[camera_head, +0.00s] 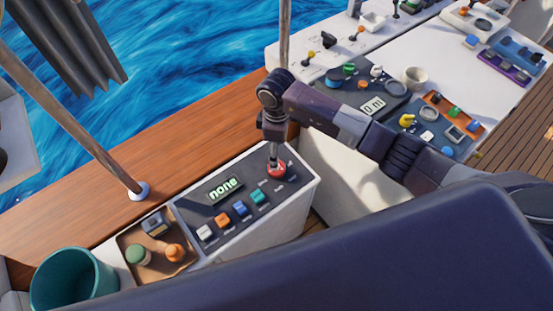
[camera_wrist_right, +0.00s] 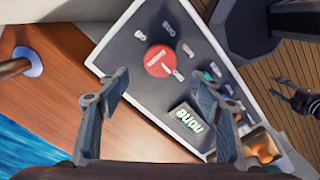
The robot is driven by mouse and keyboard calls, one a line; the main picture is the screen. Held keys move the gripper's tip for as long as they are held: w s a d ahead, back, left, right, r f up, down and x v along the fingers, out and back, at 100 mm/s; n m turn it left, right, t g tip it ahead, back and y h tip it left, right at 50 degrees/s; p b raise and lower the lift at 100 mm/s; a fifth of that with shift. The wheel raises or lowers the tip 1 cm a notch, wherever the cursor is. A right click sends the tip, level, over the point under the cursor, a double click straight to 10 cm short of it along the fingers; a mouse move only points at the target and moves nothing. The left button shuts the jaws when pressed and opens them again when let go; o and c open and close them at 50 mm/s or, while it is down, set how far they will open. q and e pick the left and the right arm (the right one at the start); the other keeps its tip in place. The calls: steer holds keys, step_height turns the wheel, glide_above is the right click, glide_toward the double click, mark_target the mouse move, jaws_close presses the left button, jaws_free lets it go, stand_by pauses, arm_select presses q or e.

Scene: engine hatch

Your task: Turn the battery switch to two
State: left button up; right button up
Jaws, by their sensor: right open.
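The battery switch is a round red knob (camera_wrist_right: 160,61) on a dark panel (camera_wrist_right: 197,72), with a white mark across it and small white labels around it, too small to read surely. The panel's display (camera_wrist_right: 187,117) reads "none". My right gripper (camera_wrist_right: 162,82) is open, its two fingers apart on either side of the view below the knob, with nothing between them. In the head view the right gripper (camera_head: 274,150) points down just above the red knob (camera_head: 277,171); contact cannot be told. A dark gripper-like part, probably my left gripper (camera_wrist_right: 281,89), shows at the right wrist view's edge.
A row of coloured switches (camera_head: 240,209) sits beside the display. A tray (camera_head: 184,261) with green and orange knobs and a teal bucket (camera_head: 70,279) stand at lower left. A metal pole (camera_head: 70,105) rises from the wooden ledge (camera_head: 180,145). Another control panel (camera_head: 365,100) lies behind my right arm.

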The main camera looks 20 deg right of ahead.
step_height(320, 180, up, 4)
steer(key=shift+f, duration=0.25)
stand_by(0.4)
